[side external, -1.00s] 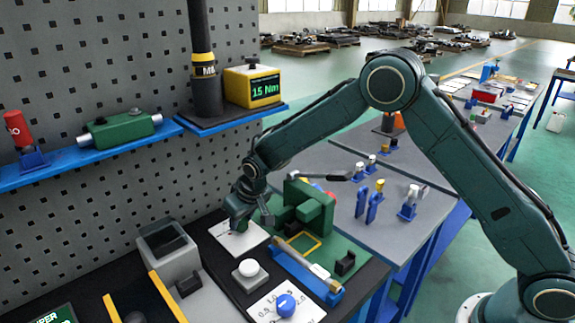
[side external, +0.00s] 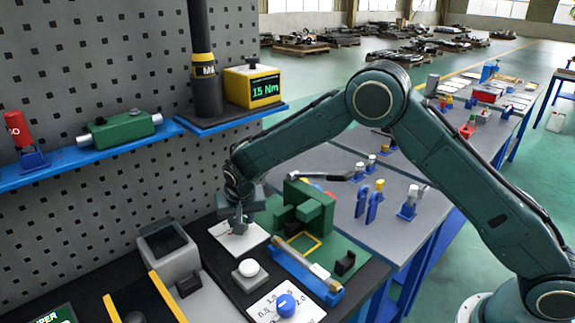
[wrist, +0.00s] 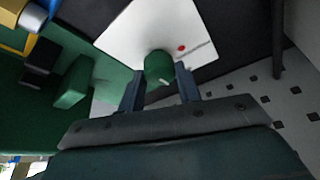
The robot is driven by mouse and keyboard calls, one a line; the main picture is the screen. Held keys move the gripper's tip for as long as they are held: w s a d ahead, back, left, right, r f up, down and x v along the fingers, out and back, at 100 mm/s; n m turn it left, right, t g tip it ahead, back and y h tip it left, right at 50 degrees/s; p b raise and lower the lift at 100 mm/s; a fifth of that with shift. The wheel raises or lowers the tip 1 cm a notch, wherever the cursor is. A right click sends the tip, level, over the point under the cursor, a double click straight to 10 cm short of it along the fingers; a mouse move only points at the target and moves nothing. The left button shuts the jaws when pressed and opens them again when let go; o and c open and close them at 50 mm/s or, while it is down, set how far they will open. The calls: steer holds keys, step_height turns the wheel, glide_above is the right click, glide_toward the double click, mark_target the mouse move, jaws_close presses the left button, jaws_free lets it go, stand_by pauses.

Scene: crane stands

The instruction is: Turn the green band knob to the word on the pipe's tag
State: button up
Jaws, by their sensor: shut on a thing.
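The green band knob (wrist: 159,67) stands on a white dial plate (wrist: 140,35), which has a red dot and faint marks too small to read. My gripper (wrist: 160,85) has one finger on each side of the knob and is shut on it. In the side view, my gripper (side external: 239,224) points down over the white plate (side external: 252,243) and mostly hides the knob. The black pipe (side external: 202,30) on the pegboard carries a yellow-edged tag (side external: 205,71). Its word starts with "M"; the rest cannot be read.
A green fixture block (side external: 316,210) stands just right of my gripper. A white button (side external: 249,268) and a blue knob (side external: 286,305) on its own white plate are in front. A grey box (side external: 167,245) is at the left. The pegboard (side external: 120,200) rises close behind.

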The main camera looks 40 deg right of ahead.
steer(key=o, duration=1)
steer(key=v, duration=1.4)
steer(key=shift+d, duration=0.1)
